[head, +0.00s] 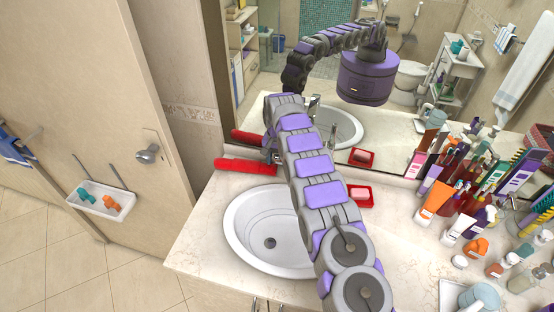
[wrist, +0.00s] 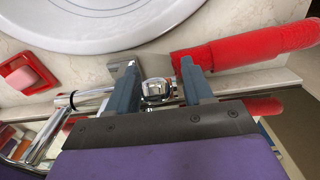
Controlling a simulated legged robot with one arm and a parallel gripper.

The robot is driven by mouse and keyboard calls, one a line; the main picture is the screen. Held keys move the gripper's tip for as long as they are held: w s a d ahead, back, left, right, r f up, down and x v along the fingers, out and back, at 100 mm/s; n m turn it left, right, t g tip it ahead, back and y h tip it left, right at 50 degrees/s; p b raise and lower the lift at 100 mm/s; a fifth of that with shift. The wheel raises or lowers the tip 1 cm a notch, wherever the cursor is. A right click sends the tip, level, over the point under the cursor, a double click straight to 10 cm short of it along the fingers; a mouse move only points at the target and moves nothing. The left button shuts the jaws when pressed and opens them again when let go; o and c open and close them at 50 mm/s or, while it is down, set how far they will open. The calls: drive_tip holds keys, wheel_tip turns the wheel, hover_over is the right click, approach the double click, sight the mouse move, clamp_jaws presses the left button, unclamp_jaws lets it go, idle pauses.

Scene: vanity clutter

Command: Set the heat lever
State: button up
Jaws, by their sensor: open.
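My gripper (wrist: 158,66) is open in the wrist view, with one blue-grey finger on each side of a short chrome faucet part (wrist: 157,89), seemingly the lever. I cannot tell whether either finger touches it. A chrome tube (wrist: 86,97) extends to the left of the fingers. In the head view my arm reaches over the white basin (head: 255,228) to its back edge. The arm hides most of the faucet there, and my fingers are too small to make out.
A red rolled item (wrist: 250,47) lies close to the right finger; it also shows in the head view (head: 246,166). A red soap dish (head: 360,195) stands right of my arm. Crowded bottles and tubes (head: 440,198) fill the counter's right side. The mirror (head: 400,130) stands behind.

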drive_tip(key=shift+c, duration=0.2)
clamp_jaws()
idle(0.4)
